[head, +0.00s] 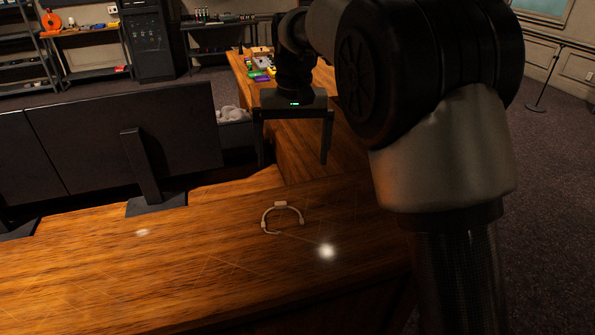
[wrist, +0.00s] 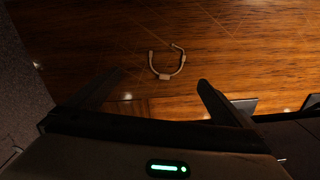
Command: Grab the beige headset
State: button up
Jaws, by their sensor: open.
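The beige headset (head: 281,206) lies on the wooden desk in the head view, a thin arch with its open side toward the front. In the wrist view the headset (wrist: 166,75) lies on the wood beyond the fingers, its open side pointing up in the picture. My gripper (head: 293,163) hangs fingers down above the desk, behind the headset in the head view. In the wrist view my gripper (wrist: 160,78) has its two fingers wide apart with nothing between them. It is apart from the headset.
Dark monitors (head: 130,143) on a stand (head: 155,205) line the desk's (head: 180,260) back left. Small coloured items (head: 262,68) sit on the far desk wing. The desk around the headset is clear. Shelves (head: 85,50) stand against the far wall.

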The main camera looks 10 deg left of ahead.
jog(key=w+a+f, duration=0.1)
jog(key=a+f, duration=0.2)
jog(key=f, duration=0.1)
send_near(283, 225)
jog(key=shift+w+a+f, duration=0.25)
jog(key=shift+w+f, duration=0.05)
jog(key=shift+w, duration=0.15)
jog(key=shift+s+d+f+p, duration=0.1)
jog(key=shift+f+p, duration=0.1)
jog(key=shift+f, duration=1.25)
jog(key=shift+s+f+p, duration=0.15)
jog(key=shift+f, duration=1.3)
jog(key=c, duration=0.8)
